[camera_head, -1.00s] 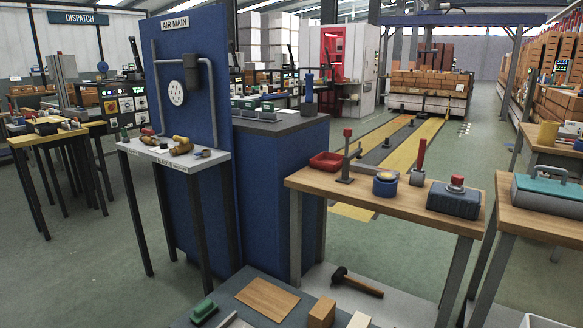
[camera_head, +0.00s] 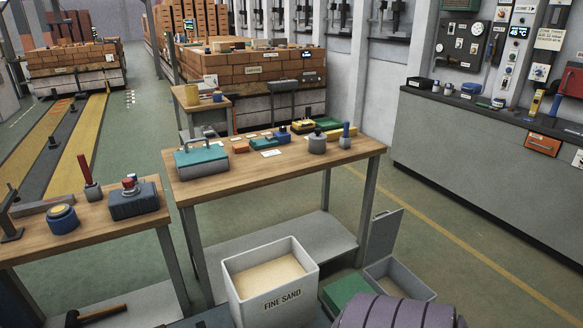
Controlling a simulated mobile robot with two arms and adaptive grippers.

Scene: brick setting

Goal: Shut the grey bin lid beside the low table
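A small grey bin (camera_head: 412,283) stands on the floor at the lower right, right of the white "FINE SAND" box (camera_head: 272,303). Its grey lid (camera_head: 384,236) stands up, tilted open, at the bin's back left side. The bin's inside shows, and its lower front is hidden behind a purple-grey ribbed thing (camera_head: 395,312) at the bottom edge. I cannot tell what the ribbed thing is. Neither of my grippers is in view.
A green-topped thing (camera_head: 347,289) sits between the sand box and the bin. A wooden workbench (camera_head: 235,187) with a lower shelf stands behind them. A long grey counter (camera_head: 470,165) lines the right wall. Green floor is open between bench and counter.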

